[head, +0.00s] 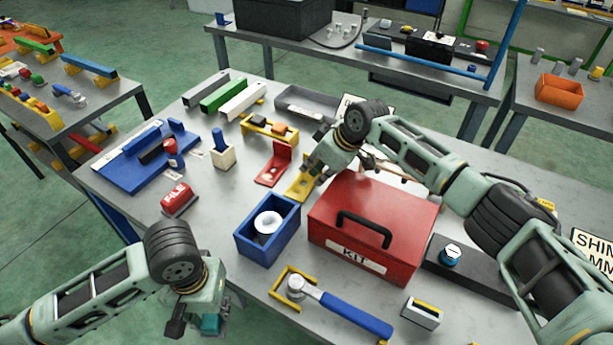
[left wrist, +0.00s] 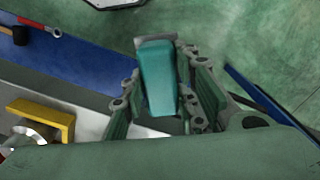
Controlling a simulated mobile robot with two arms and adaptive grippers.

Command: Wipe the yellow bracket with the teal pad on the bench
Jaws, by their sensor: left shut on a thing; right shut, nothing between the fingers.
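The teal pad (head: 211,323) is held in my left gripper (head: 198,318), off the front-left edge of the bench. In the left wrist view the pad (left wrist: 160,78) sits between the fingers of the left gripper (left wrist: 165,100). The yellow bracket (head: 300,188) stands on the bench beside a red bracket, behind the red kit box. My right gripper (head: 325,160) is shut and empty at the bracket's upper end and hides part of it. I cannot tell whether it touches the bracket.
A red kit box (head: 335,262), a blue bin (head: 262,250) with a white spool and a blue-handled tool (head: 345,312) in a yellow rest stand on the bench (head: 215,255). A red bracket (head: 275,165), red block (head: 180,199) and blue tray (head: 130,172) lie further left.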

